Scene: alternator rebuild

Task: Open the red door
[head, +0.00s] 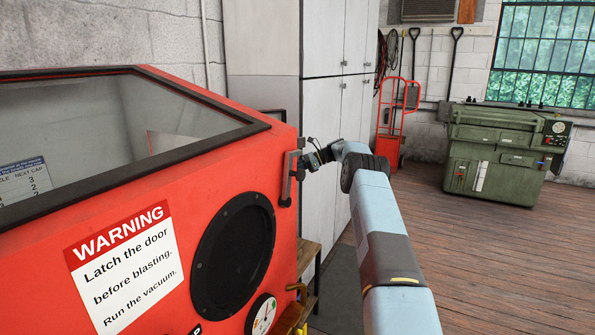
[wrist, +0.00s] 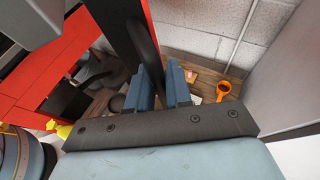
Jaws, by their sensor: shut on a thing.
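The red blasting cabinet (head: 215,145) fills the left of the head view. A dark metal handle (head: 286,188) sits at its right edge. The red door's face is turned away there, so I cannot tell if it is ajar. My gripper (head: 311,161) is at this handle, on the cabinet's right side. In the wrist view, my gripper's two blue-grey fingers (wrist: 164,88) are closed around a dark curved bar, the handle (wrist: 146,42). Red panels (wrist: 62,50) show at the left of that view. The fingertips' contact is partly hidden.
A tall grey locker (head: 325,110) stands just behind my gripper. A wooden stand (head: 309,255) is below it, right of the cabinet. The wooden floor (head: 470,265) at right is open, up to a green machine (head: 495,155) and a red hand truck (head: 391,125).

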